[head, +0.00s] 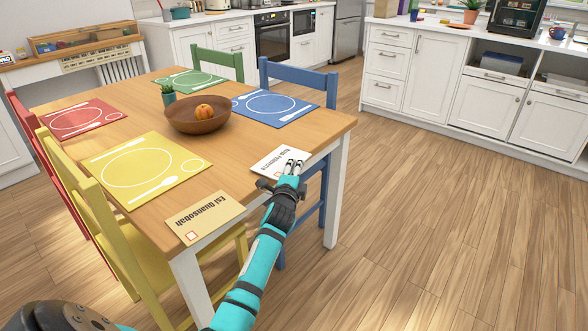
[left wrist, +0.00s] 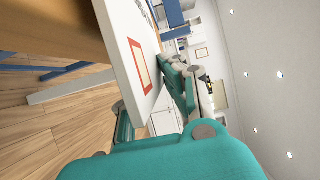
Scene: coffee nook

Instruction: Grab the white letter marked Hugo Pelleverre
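The white letter (head: 276,160) lies at the table's near right edge, its dark lettering upside down and too small to read surely. It seems to stick out past the edge. My left gripper (head: 293,167) is at its near right end, fingers parted. In the left wrist view the letter (left wrist: 132,48), with a red-framed square, reaches between the fingers (left wrist: 150,104), one on each side. A gap shows, so the fingers look open around it. My right gripper is not in view. A tan letter (head: 205,216), lettered upside down, lies at the table's near corner.
The wooden table (head: 232,170) bears yellow, red, green and blue placemats, a brown bowl (head: 197,115) with an orange fruit, and a small plant. A blue chair (head: 325,180) stands close beyond my left gripper. The floor at right is clear up to white cabinets.

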